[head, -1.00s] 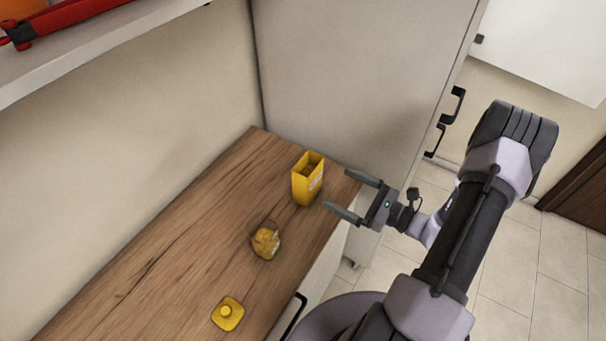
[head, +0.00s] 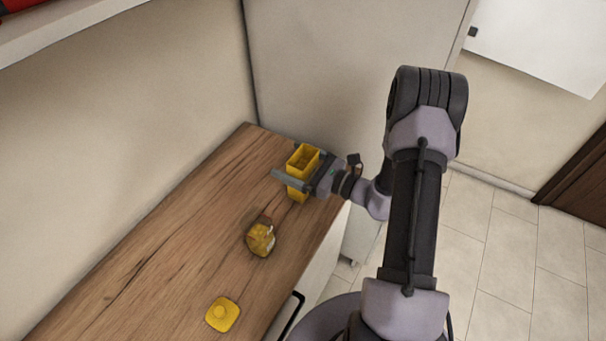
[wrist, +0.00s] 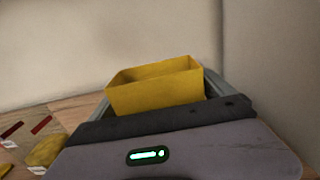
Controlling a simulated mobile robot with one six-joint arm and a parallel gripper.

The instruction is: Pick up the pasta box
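The pasta box, which I take to be the tall yellow open-topped box (head: 298,192), stands upright at the back right of the wooden counter. It also shows in the wrist view (wrist: 155,93), with its open top facing up. My gripper (head: 286,161) reaches in from the right with one finger on each side of the box, near its upper part. The fingers look spread about as wide as before; a narrow gap seems to show by the right finger in the wrist view (wrist: 160,88). Contact on the other side is unclear.
A clear bag of yellow pasta (head: 261,240) lies nearer on the counter (head: 175,235), with a yellow lid (head: 222,314) in front of it. A tall pale cabinet panel (head: 340,75) rises just behind the box. The counter's left part is clear.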

